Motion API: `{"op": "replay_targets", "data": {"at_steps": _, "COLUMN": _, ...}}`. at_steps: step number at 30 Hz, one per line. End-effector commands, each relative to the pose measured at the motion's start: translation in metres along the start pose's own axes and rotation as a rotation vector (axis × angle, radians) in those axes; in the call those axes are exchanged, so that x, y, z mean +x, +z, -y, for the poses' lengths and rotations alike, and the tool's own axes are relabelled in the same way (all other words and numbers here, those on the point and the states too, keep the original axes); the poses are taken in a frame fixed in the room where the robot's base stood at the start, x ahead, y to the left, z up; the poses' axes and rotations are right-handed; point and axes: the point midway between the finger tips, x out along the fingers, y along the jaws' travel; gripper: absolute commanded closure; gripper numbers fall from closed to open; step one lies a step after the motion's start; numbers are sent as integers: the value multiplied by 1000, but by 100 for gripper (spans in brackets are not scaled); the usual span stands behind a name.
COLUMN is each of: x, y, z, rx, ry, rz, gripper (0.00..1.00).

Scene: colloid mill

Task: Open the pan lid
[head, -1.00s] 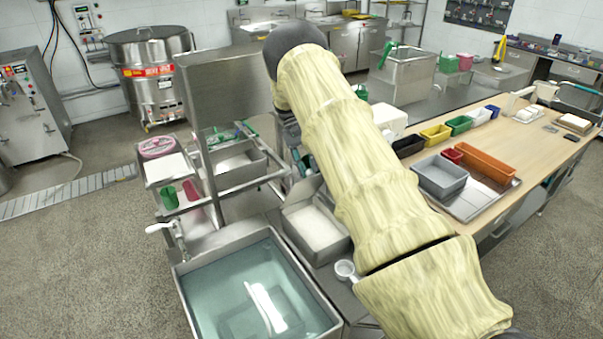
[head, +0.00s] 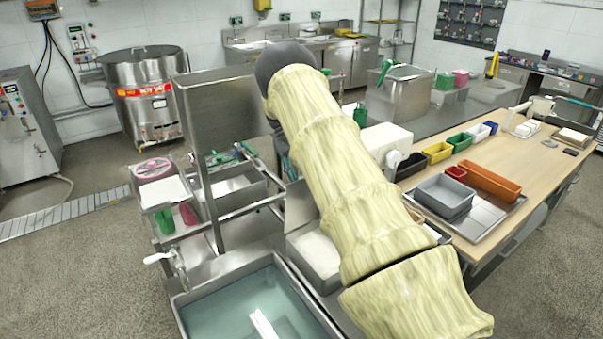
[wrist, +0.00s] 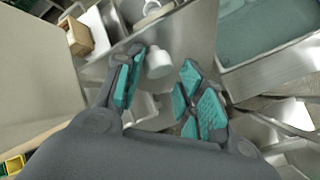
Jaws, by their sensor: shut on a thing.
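A steel pan with a white inside (head: 318,252) stands between the water basin and my arm in the head view. A grey panel, which looks like its pan lid (head: 299,207), stands tilted up at its back edge. My gripper is hidden behind my arm in the head view. In the wrist view my gripper (wrist: 160,90) shows two teal-padded fingers with a gap between them. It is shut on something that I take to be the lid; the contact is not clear. A white cup-like thing (wrist: 158,62) shows beyond the fingers.
The water basin (head: 184,301) with a tap stands at the front left. A large steel panel (head: 222,110) rises behind the shelf stand. Coloured bins, including an orange one (head: 490,181), stand on the wooden table at right. Floor is free at left.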

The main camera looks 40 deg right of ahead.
Motion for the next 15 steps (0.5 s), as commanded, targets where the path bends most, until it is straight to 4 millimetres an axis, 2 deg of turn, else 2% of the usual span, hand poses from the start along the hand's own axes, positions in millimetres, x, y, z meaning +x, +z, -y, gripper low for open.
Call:
{"op": "replay_targets", "data": {"at_steps": 1, "x": 14, "y": -2, "z": 12, "rx": -9, "ry": -7, "rz": 8, "gripper": 100}}
{"op": "replay_targets", "data": {"at_steps": 6, "x": 14, "y": -2, "z": 12, "rx": -9, "ry": -7, "rz": 9, "gripper": 100}}
{"op": "replay_targets", "data": {"at_steps": 7, "x": 14, "y": -2, "z": 12, "rx": -8, "ry": -7, "rz": 9, "gripper": 54}}
{"op": "replay_targets", "data": {"at_steps": 8, "x": 14, "y": -2, "z": 11, "rx": -8, "ry": -7, "rz": 10, "gripper": 50}}
{"op": "replay_targets", "data": {"at_steps": 12, "x": 14, "y": -3, "z": 7, "rx": -4, "ry": -9, "rz": 10, "gripper": 48}}
{"op": "replay_targets", "data": {"at_steps": 15, "x": 14, "y": -4, "z": 4, "rx": -2, "ry": -10, "rz": 10, "gripper": 50}}
